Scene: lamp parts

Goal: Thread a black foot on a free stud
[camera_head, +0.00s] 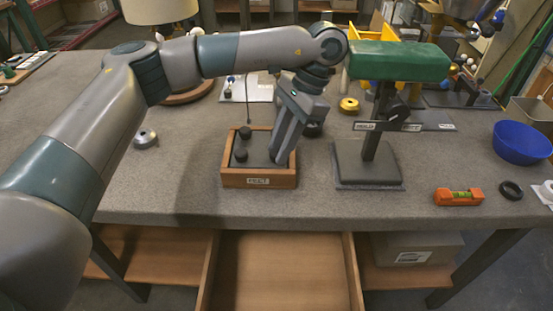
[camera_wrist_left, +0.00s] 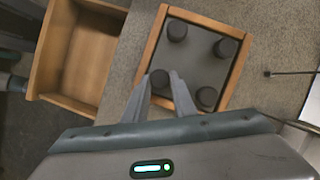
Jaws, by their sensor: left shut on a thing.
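My left gripper (camera_head: 277,160) reaches down into a wooden-rimmed tray (camera_head: 258,181) on the table. In the left wrist view my left gripper (camera_wrist_left: 164,76) is shut on a round black foot (camera_wrist_left: 159,78) at the tray's edge. Other black feet (camera_wrist_left: 177,30) stand apart on the tray's dark floor. In the head view two black feet (camera_head: 241,154) show left of the fingers, and the gripper hides the rest. I cannot make out a free stud in either view. My right gripper is not in view.
Right of the tray stands a green block (camera_head: 400,62) on a dark post and base (camera_head: 367,163). An orange level (camera_head: 459,197), a black ring (camera_head: 511,190) and a blue bowl (camera_head: 522,142) lie farther right. An open drawer (camera_head: 282,270) is below the table's front edge.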

